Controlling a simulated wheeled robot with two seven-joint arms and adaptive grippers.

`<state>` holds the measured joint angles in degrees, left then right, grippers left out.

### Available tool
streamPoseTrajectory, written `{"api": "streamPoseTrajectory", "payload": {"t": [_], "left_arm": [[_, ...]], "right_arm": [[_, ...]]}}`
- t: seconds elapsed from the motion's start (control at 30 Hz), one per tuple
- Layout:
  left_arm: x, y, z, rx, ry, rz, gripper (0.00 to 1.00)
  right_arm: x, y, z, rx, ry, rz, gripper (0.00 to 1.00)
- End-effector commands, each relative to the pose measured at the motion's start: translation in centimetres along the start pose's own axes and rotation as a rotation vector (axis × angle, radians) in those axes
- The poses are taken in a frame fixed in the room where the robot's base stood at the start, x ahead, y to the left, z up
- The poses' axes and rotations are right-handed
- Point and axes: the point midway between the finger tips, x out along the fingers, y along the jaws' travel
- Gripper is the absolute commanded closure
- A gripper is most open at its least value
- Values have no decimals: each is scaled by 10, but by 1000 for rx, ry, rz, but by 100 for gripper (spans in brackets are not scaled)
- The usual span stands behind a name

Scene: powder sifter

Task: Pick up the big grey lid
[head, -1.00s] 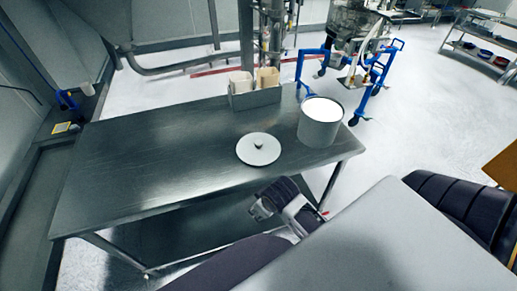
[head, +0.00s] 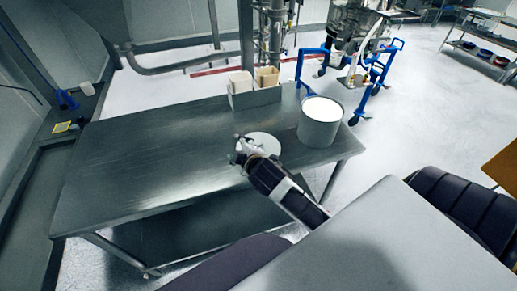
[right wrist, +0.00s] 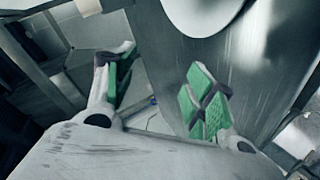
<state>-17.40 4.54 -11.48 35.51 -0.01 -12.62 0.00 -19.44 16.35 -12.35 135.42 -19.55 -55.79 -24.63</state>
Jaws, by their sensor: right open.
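The big grey lid (head: 265,141) is a pale round disc lying flat on the steel table, left of the grey bucket (head: 320,130). My right gripper (head: 238,150) partly covers the lid's near left side in the head view, and the lid's knob is hidden. In the right wrist view the lid (right wrist: 203,12) is at the top, cut off by the frame edge. The right gripper (right wrist: 160,88) has its green-padded fingers wide apart with nothing between them. It is apart from the lid there. My left gripper is not in view.
The steel table (head: 140,150) is bare to the left. A grey box (head: 255,98) with pale containers stands at its back edge. The bucket, white inside, stands near the right corner. A blue-framed trolley (head: 370,75) is on the floor behind.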

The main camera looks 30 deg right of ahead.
Motion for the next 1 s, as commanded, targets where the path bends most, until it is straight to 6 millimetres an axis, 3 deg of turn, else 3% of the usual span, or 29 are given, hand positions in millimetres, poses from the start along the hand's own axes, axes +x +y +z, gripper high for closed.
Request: {"api": "streamPoseTrajectory", "payload": {"t": [0.2,0.5,0.73,1.0], "left_arm": [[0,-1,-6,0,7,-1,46],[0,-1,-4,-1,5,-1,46],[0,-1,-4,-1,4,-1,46],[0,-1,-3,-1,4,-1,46]], "right_arm": [[4,52,-58,-301,181,223,46],[-18,99,-142,-746,393,555,46],[-47,110,-199,-1099,525,822,46],[-82,96,-248,-1521,654,1146,46]]}}
